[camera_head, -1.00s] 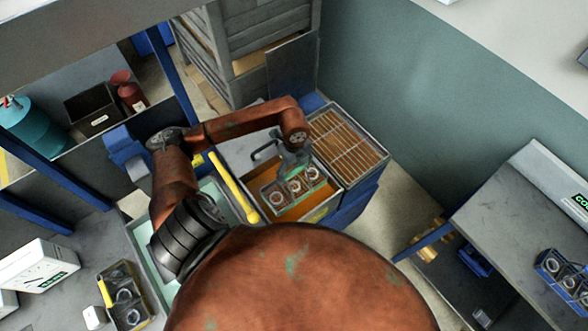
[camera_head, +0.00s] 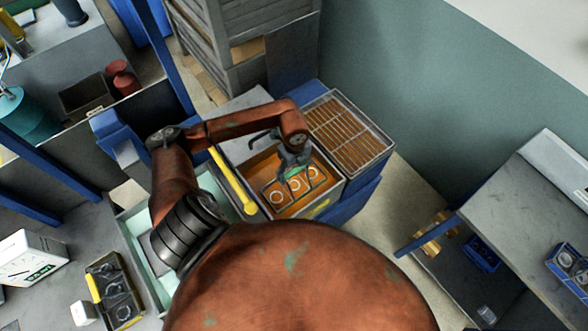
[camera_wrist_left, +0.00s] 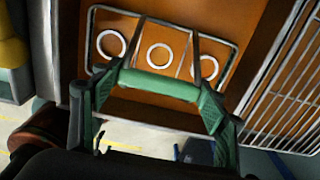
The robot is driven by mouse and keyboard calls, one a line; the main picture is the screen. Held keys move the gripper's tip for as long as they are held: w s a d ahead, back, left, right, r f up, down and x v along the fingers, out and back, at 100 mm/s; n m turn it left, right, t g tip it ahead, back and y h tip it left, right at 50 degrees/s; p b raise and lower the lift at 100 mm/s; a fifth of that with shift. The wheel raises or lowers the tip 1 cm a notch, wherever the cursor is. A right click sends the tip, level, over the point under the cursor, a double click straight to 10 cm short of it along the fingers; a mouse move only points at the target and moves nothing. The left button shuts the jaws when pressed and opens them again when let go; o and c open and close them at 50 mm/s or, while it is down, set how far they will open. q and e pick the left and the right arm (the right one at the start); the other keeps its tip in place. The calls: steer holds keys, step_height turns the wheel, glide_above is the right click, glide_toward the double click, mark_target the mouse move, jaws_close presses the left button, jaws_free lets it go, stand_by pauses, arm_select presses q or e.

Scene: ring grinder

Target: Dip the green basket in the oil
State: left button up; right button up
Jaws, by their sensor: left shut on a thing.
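The green basket (camera_head: 296,173) is a wire frame with a green handle and three pale rings in a row. It sits low in the orange-brown oil (camera_head: 262,165) of the tank, and only its rim and handle show clearly. My left gripper (camera_head: 293,164) is shut on the handle from above. In the left wrist view the basket's green handle (camera_wrist_left: 160,84) lies across between my fingers, with the wire rim and rings beyond it over the oil (camera_wrist_left: 72,40). How deep the basket's bottom lies is hidden. My right gripper is not in view.
A wire draining rack (camera_head: 348,132) adjoins the tank on the right. A yellow bar (camera_head: 232,182) runs along the tank's left side. A grey crate stack (camera_head: 235,40) stands behind. Another basket with a yellow handle (camera_head: 113,290) stands lower left. A blue ring holder (camera_head: 570,268) is far right.

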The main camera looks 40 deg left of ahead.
arm_select(q)
steer(key=shift+f+b, duration=1.25)
steer(key=shift+f, duration=0.8)
steer(key=shift+r, duration=0.1)
stand_by(3.9)
